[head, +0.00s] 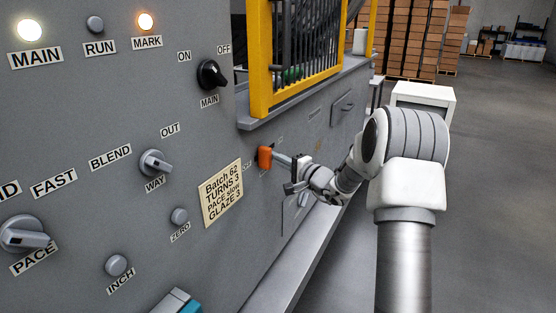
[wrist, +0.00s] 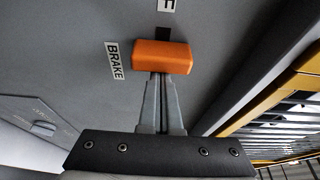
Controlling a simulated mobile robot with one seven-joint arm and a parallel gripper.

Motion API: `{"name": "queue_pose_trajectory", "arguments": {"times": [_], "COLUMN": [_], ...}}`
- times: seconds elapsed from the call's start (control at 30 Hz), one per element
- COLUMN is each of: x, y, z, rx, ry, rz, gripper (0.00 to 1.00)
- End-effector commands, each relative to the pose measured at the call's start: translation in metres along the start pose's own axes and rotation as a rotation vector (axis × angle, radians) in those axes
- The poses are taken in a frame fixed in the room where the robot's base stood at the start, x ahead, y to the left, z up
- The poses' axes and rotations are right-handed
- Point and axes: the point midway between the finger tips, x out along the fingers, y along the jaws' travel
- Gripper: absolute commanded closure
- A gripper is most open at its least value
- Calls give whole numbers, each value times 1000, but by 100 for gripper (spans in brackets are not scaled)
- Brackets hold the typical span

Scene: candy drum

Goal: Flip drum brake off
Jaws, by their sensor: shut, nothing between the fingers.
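The drum brake is an orange lever handle (head: 265,158) on the grey machine front, below the yellow guard. In the wrist view the orange handle (wrist: 162,57) is close ahead, with a BRAKE label (wrist: 115,60) to its left and part of another label above it. My gripper (head: 284,161) reaches in from the right at the handle. In the wrist view its fingers (wrist: 161,80) are shut together, with the tips at the lower edge of the handle. Nothing is between them. I cannot tell whether the tips touch the handle.
A yellow-framed guard (head: 262,60) juts out above the lever, over a grey ledge. A batch note (head: 221,192) and a ZERO button (head: 179,216) are to the left on the panel. A grey ledge (head: 290,258) runs along the machine's lower front. Open floor lies to the right.

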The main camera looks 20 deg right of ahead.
Motion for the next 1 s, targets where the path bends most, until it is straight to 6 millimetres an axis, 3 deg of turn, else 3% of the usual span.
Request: {"name": "queue_pose_trajectory", "arguments": {"times": [0.23,0.37,0.8,1.0], "x": [0,-13,-117,-155], "y": [1,1,0,0], "z": [6,6,1,-1], "rx": [2,2,3,1], "ry": [-15,-15,-2,0], "rz": [0,1,1,1], "gripper": [100,100,100,100]}}
